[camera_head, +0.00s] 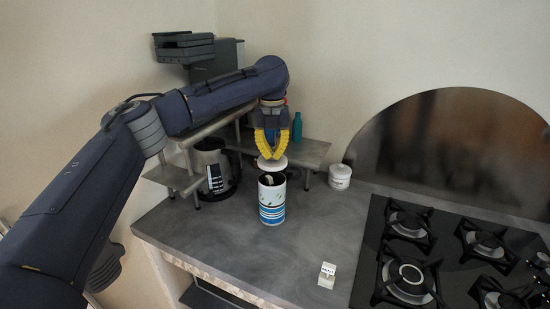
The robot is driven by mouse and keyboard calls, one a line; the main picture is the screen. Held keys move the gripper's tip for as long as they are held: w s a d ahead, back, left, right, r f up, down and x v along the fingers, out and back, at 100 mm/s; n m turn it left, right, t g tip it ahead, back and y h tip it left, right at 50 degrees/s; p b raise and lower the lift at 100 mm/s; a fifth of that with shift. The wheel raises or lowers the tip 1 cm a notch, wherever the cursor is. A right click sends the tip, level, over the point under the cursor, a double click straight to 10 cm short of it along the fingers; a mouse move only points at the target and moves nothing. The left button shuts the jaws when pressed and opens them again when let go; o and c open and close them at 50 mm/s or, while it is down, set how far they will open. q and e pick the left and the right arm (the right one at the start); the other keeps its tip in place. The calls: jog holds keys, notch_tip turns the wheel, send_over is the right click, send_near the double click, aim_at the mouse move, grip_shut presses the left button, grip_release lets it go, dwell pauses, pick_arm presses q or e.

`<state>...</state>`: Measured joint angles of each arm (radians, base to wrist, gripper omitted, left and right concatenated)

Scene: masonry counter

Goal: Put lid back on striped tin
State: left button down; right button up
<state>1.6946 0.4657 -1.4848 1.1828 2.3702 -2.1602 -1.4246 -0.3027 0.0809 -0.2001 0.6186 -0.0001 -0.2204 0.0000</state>
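The striped tin (272,211) stands upright on the grey counter, white with blue bands and dark marks. Its top is open and something pale shows inside the dark mouth. My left gripper (271,155) has yellow fingers that point down and come together on top of the white lid (272,164). The lid is held roughly level above the tin's mouth, apart from it. The lid's knob is hidden between the fingertips. My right gripper is not in view.
A kettle (211,168) stands left of the tin beside a small stepped shelf (302,152) with a teal bottle (297,127). A white lidded jar (340,176) is at the back, a small white block (327,275) in front. A gas hob (450,253) fills the right.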

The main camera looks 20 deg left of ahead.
pick_arm(q)
jog(key=shift+a+f, duration=0.1)
jog(key=shift+f, duration=2.9)
jog(key=shift+f, duration=0.25)
dwell(0.3)
jog(key=c, duration=0.9)
grip_release()
jog(key=shift+c, duration=0.2)
jog(key=shift+r, duration=0.15)
jog(key=shift+r, duration=3.3)
jog(key=shift+o, duration=0.2)
grip_shut()
